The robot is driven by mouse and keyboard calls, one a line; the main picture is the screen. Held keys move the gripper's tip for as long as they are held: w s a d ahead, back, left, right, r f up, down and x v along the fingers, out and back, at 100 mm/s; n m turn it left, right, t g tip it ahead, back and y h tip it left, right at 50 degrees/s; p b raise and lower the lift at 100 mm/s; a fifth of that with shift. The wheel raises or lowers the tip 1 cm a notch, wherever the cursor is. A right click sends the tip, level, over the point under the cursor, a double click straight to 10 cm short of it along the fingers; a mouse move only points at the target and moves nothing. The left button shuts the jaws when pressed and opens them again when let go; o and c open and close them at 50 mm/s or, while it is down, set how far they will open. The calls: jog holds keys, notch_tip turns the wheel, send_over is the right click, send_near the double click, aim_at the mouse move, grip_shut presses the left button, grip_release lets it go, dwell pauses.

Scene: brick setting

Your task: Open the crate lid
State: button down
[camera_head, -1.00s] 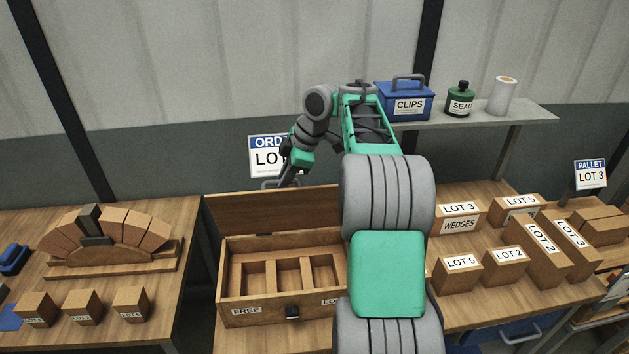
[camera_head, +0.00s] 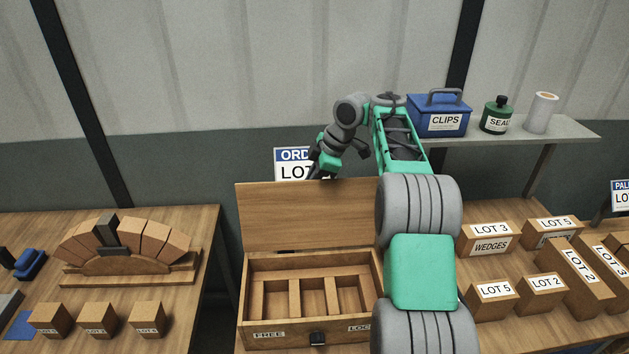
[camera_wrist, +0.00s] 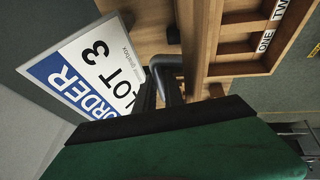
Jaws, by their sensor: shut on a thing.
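In the wrist view, my gripper (camera_wrist: 160,95) is shut on the dark grey lid handle (camera_wrist: 168,68), beside the lid's wooden edge (camera_wrist: 203,45). My arm hides the crate's right side in the head view.
An order sign (camera_head: 291,165) reading LOT stands close behind the lid. A shelf with a blue CLIPS box (camera_head: 440,117) is behind my arm. Labelled boxes (camera_head: 492,290) crowd the right. A brick arch (camera_head: 125,245) stands on the left bench.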

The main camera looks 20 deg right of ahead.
jog(key=shift+w+r, duration=0.1)
jog(key=shift+r, duration=0.25)
jog(key=c, duration=1.8)
grip_release()
jog(key=o, duration=0.3)
jog(key=shift+f, duration=0.2)
jog(key=shift+o, duration=0.2)
